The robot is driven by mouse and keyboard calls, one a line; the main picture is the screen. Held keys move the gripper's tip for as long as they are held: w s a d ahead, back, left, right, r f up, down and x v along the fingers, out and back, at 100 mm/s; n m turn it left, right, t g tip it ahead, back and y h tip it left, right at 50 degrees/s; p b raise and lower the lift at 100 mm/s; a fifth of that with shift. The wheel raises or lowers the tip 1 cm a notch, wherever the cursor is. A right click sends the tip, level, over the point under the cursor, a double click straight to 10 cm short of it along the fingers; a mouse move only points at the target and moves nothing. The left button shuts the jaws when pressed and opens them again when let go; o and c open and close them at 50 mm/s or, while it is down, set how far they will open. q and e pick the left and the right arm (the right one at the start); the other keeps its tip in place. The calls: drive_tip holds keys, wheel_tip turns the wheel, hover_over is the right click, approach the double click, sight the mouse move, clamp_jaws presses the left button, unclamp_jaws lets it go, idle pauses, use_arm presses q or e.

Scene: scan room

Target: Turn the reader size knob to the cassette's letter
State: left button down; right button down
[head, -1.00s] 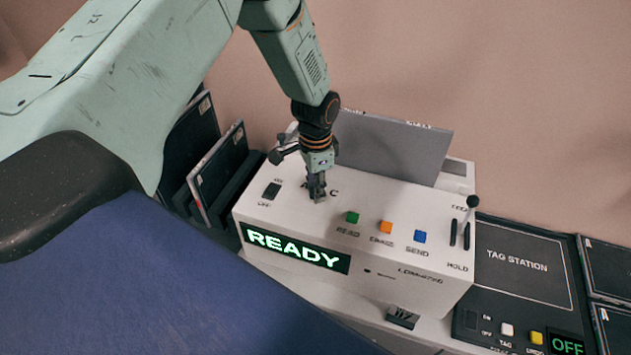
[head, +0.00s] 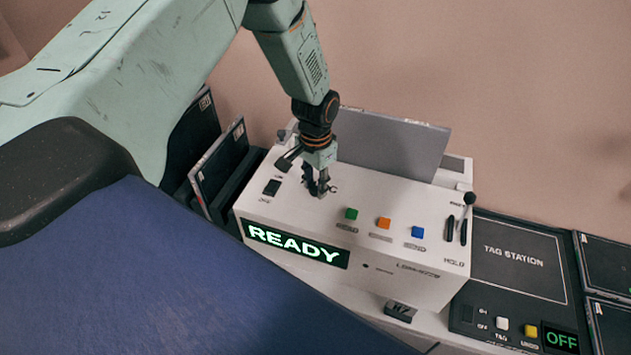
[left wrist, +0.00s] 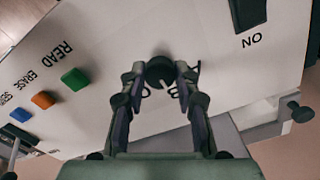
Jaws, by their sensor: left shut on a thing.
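The white reader (head: 290,215) has a lit READY display (head: 295,245). Its small dark size knob (left wrist: 159,70) shows in the left wrist view between the fingertips, with partly covered letters beside it. My left gripper (head: 318,190) points down at the reader's top and is shut on the knob; it also shows in the left wrist view (left wrist: 160,82). My right gripper is not in view.
Green (head: 351,214), orange (head: 384,223) and blue (head: 417,232) buttons lie right of the gripper, then a dark lever (head: 466,215). A black rocker switch (head: 271,188) is to the left. Dark cassettes (head: 218,165) stand in a rack farther left. A tag station (head: 515,255) is at right.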

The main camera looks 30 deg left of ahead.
sight(315, 186)
use_arm(q)
drive_tip(key=shift+w+r, duration=0.2)
drive_tip(key=shift+w, duration=0.1)
drive_tip(key=c, duration=1.4)
unclamp_jaws()
drive_tip(key=o, duration=0.4)
drive_tip(key=shift+s+f, duration=0.1)
drive_tip(key=shift+s, duration=0.1)
wheel_tip(315, 186, up, 12)
drive_tip(key=shift+s, duration=0.1)
